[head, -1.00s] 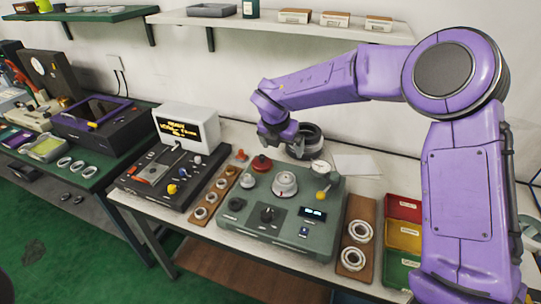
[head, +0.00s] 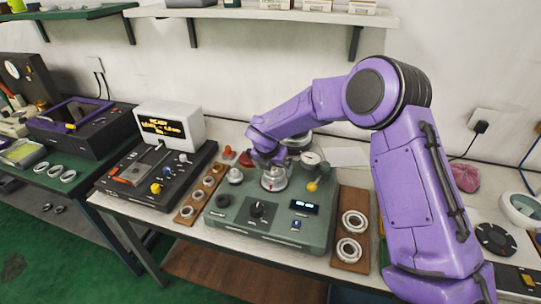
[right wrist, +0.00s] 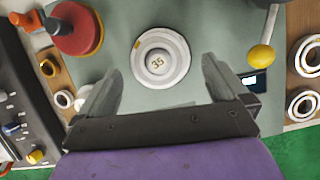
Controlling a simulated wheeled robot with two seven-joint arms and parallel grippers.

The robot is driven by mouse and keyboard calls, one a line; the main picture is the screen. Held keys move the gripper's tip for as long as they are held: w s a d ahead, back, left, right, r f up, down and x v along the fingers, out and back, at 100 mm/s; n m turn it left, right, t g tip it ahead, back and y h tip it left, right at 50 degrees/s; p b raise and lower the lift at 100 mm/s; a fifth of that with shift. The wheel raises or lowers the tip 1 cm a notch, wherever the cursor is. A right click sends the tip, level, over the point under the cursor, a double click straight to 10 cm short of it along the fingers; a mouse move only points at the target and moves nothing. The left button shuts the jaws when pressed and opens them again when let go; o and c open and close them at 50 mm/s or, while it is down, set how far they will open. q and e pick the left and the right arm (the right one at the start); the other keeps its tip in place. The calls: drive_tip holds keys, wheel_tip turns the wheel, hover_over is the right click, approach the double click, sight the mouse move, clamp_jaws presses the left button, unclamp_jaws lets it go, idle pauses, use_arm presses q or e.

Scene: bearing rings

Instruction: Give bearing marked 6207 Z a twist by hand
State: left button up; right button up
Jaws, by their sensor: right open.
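A pale round ring with a raised hub reading 35 (right wrist: 158,62) sits on the grey-green tester (head: 322,232). It shows in the head view (head: 273,183) just under my right gripper (head: 270,163). In the right wrist view my right gripper (right wrist: 162,88) is open and empty, with its two fingers apart on either side below the ring. I see no contact with it. I cannot read a 6207 Z mark on any ring. My left gripper is out of view.
A red knob (right wrist: 75,28) and a yellow-tipped lever (head: 312,187) stand near the ring. Two rings lie on the brown board (head: 352,263) at the right. A narrow board (head: 186,215) with smaller rings and a black unit with a screen (head: 165,127) are at the left.

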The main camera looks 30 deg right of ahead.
drive_tip(key=x, duration=0.2)
drive_tip(key=shift+w+f, duration=0.2)
drive_tip(key=shift+f, duration=0.05)
drive_tip(key=shift+s, duration=0.1)
drive_tip(key=shift+r, duration=0.1)
drive_tip(key=c, duration=1.3)
drive_tip(key=shift+n+y, duration=0.4)
drive_tip(key=shift+n, duration=0.7)
drive_tip(key=shift+t, duration=0.3)
drive_tip(key=shift+p, duration=0.3)
